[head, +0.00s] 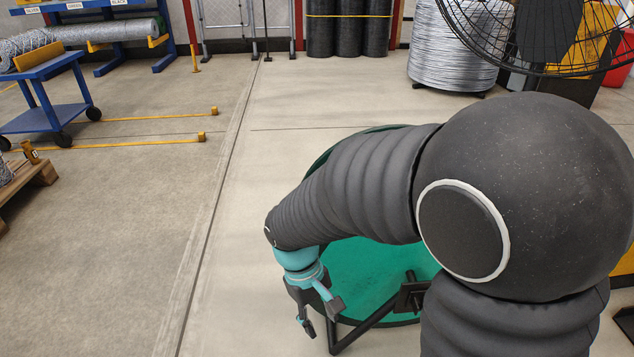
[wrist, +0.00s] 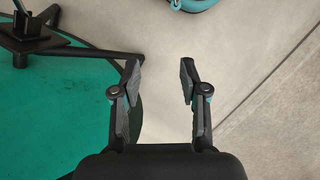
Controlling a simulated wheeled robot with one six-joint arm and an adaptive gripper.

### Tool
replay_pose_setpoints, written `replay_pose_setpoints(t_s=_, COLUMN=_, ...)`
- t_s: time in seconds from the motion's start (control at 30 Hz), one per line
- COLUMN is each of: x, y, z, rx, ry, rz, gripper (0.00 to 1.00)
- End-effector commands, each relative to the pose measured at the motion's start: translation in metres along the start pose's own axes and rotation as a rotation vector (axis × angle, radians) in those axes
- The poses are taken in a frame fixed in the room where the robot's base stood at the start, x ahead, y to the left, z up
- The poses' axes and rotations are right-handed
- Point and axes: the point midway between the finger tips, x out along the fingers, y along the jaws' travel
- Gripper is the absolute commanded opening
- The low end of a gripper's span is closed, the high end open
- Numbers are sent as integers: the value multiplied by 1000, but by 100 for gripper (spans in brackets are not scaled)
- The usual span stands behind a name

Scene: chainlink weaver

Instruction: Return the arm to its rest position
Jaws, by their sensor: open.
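My gripper (head: 322,318) hangs at the end of my dark, padded arm in the head view, pointing down beside the green round surface. In the wrist view my gripper (wrist: 162,82) is open, with its two fingers apart and nothing between them. Pale concrete floor (wrist: 230,60) shows beyond the fingertips. My arm covers much of the right half of the head view.
A green round surface (head: 372,275) with a black frame (head: 372,318) lies under my arm. A blue cart (head: 42,118) stands at left, a wire coil (head: 452,50) at the back right. A mesh fan cage (head: 530,30) is at upper right. Floor at left centre is clear.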

Motion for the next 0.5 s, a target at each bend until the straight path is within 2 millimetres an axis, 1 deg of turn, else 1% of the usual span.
replay_pose_setpoints(t_s=0.03, x=-14, y=7, z=9, rx=39, ry=47, rz=-15, gripper=44)
replay_pose_setpoints(t_s=0.1, x=-27, y=15, z=20, rx=87, ry=105, rz=-33, gripper=44)
replay_pose_setpoints(t_s=0.27, x=-56, y=33, z=48, rx=197, ry=236, rz=-66, gripper=44)
replay_pose_setpoints(t_s=0.5, x=-95, y=56, z=95, rx=355, ry=417, rz=-89, gripper=44)
